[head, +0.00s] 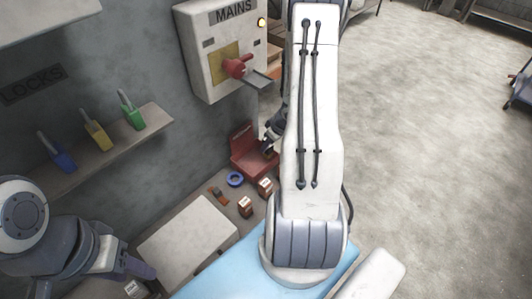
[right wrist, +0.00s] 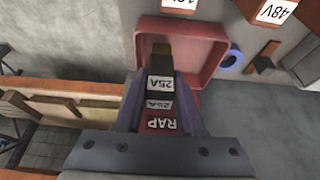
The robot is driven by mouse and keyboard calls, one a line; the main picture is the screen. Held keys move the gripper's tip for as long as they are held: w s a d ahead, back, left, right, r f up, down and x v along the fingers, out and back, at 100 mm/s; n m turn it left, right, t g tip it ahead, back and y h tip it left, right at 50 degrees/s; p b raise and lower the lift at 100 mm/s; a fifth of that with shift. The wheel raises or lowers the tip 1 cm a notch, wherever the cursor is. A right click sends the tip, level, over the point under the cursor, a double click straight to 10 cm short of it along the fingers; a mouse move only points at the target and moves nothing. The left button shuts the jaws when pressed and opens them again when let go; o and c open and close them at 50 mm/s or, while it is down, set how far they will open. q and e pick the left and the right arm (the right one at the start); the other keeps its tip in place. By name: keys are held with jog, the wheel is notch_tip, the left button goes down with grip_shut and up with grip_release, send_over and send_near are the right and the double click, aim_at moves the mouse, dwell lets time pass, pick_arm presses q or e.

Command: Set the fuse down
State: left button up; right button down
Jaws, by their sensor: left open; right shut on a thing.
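My right gripper (right wrist: 160,112) is shut on the fuse (right wrist: 160,84), a dark block with a white 25A label and a brass tip. The fuse points into the red bin (right wrist: 215,55), over or inside it; I cannot tell whether it touches the bottom. In the head view the red bin (head: 255,164) stands by the wall, with my right gripper (head: 268,145) at its right side; the fuse is not clear there. My left gripper (head: 142,277) is open and empty at the lower left, away from the bin.
A blue ring (head: 235,179) and small labelled boxes (head: 245,207) lie in front of the bin. The grey MAINS box (head: 205,62) with a red handle (head: 238,66) hangs above. A wall shelf (head: 75,166) holds blue, yellow and green padlocks.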

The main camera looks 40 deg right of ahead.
aim_at(267, 152)
jog(key=shift+w+f, duration=0.3)
jog(key=shift+w, duration=0.1)
jog(key=shift+w+f, duration=0.1)
jog(key=shift+f, duration=0.15)
jog(key=shift+f+b, duration=1.15)
jog(key=shift+f, duration=0.6)
jog(key=shift+f, duration=0.2)
jog(key=c, duration=0.8)
grip_release()
